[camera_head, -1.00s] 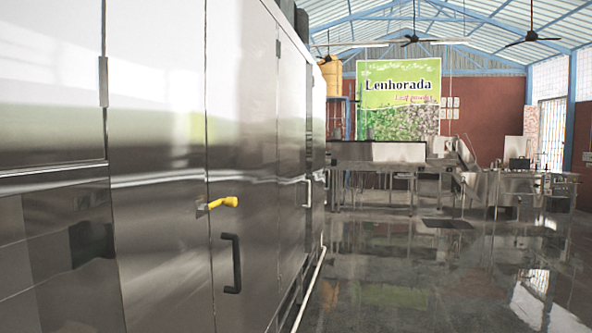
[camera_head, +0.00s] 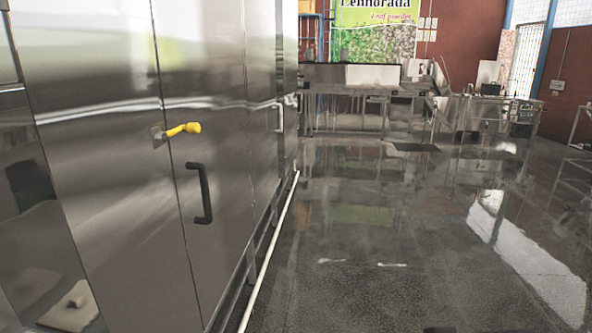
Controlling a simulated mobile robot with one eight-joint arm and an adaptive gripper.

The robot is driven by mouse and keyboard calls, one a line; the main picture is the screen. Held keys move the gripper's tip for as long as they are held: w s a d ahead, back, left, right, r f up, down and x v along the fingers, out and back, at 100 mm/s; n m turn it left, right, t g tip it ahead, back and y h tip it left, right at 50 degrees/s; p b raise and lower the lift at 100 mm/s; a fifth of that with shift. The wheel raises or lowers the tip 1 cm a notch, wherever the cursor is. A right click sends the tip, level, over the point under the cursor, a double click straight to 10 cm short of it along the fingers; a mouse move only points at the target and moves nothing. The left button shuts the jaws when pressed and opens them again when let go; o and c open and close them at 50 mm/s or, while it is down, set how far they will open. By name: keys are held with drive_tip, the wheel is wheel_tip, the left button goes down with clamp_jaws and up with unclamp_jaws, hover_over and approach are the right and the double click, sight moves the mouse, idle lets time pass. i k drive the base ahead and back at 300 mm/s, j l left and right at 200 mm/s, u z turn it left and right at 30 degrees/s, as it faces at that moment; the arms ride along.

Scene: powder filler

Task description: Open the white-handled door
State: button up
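A row of tall stainless steel cabinet doors runs along the left side of the view. The white-handled door (camera_head: 263,137) is farther down the row, seen at a steep angle, and looks closed. Its white handle (camera_head: 281,117) is a small upright bar. A nearer door (camera_head: 215,90) has a black handle (camera_head: 203,193) and a yellow lever latch (camera_head: 183,130) at its left edge. My gripper is not in view.
A white pipe (camera_head: 268,250) runs along the floor at the cabinet's foot. The shiny floor (camera_head: 400,240) to the right is clear. Steel tables (camera_head: 350,78) stand at the back, and a metal rack (camera_head: 578,150) is at the right edge.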

sight(259, 25)
drive_tip(key=i, duration=4.3)
drive_tip(key=i+u, duration=0.15)
drive_tip(key=i, duration=0.4)
drive_tip(key=i+l+u, duration=0.1)
drive_tip(key=i, duration=0.45)
drive_tip(key=i+l+u, duration=0.15)
drive_tip(key=i, duration=0.35)
